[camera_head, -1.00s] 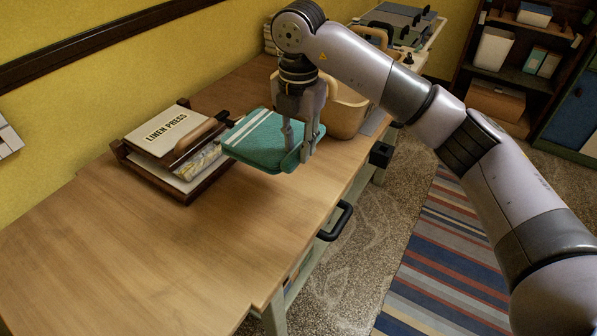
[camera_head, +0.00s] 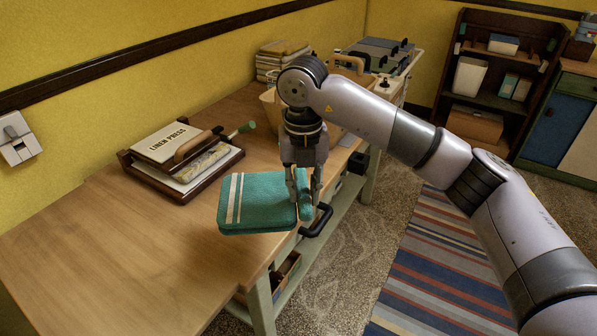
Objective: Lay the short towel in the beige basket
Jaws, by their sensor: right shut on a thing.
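The short towel (camera_head: 258,202) is a folded teal cloth with pale stripes near its left end. My right gripper (camera_head: 304,198) points down and is shut on the towel's right side. The towel appears held over the table near its front edge; the exact gap below it is hard to tell. The beige basket (camera_head: 269,106) stands on the table behind my right gripper, which hides most of it. My left gripper is not in view.
A linen press (camera_head: 165,142) with a green-tipped handle stands on the wooden table (camera_head: 110,235) at the left. Folded cloths (camera_head: 283,58) are stacked at the back. A black handle (camera_head: 318,222) sticks out at the front edge. The table's near left part is clear.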

